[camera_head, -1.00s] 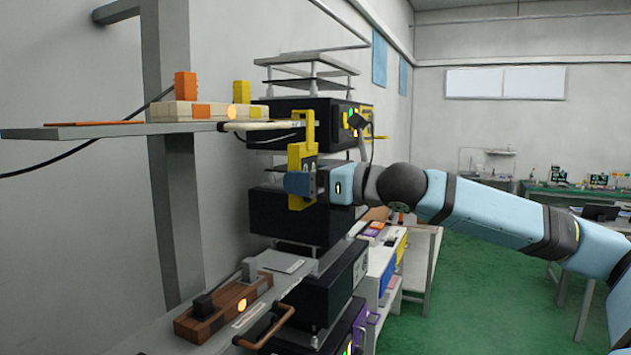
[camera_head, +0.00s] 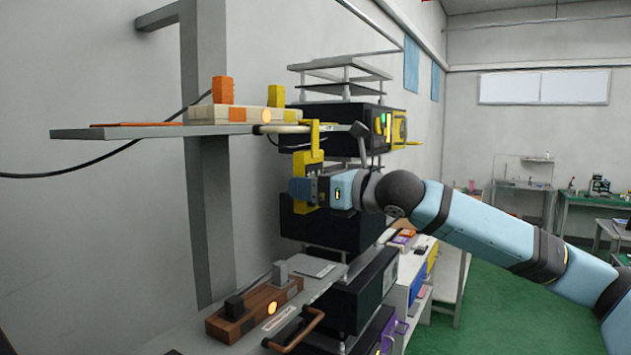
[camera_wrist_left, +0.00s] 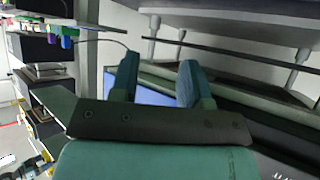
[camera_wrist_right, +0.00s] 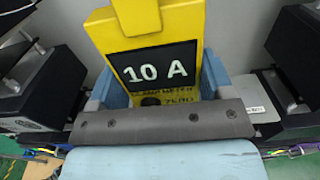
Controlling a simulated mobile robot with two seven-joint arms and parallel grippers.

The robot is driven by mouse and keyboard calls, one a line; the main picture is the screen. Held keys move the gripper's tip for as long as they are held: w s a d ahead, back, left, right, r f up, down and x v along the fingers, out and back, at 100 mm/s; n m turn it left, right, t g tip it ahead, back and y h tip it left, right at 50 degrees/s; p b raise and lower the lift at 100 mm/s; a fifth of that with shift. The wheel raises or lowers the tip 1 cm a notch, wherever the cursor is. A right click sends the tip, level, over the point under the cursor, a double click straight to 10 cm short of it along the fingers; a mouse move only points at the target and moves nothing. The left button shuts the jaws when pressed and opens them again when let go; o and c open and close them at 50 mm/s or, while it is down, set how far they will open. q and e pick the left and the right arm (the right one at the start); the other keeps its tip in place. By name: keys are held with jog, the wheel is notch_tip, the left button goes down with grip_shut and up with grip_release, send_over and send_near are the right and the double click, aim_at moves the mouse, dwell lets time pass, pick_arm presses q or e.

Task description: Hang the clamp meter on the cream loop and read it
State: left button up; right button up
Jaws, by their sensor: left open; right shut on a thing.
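The clamp meter (camera_head: 308,172) is yellow with a dark display, upright, just below the upper shelf's front end. In the right wrist view its display (camera_wrist_right: 155,70) reads "10 A". My right gripper (camera_head: 311,190) is shut on its lower body. The meter's hooked top (camera_head: 316,134) is at the outer end of the cream loop (camera_head: 284,129), which sticks out from the cream fixture (camera_head: 230,114). The hook's top stands slightly above the loop; I cannot tell whether they touch. My left gripper (camera_wrist_left: 158,85) is open and empty in the left wrist view, outside the head view.
The grey upper shelf (camera_head: 130,132) carries the cream fixture with orange and yellow blocks and a lit lamp. Below, a brown fixture (camera_head: 250,310) has its own brown loop (camera_head: 298,332). Stacked black units (camera_head: 320,218) stand behind the meter. Open green floor (camera_head: 490,290) lies right.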

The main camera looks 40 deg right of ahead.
jog(key=o, duration=1)
jog(key=shift+o, duration=0.2)
jog(key=b+v, duration=0.3)
jog(key=v, duration=1.1)
jog(key=shift+w+a+f, duration=0.1)
jog(key=shift+f, duration=0.05)
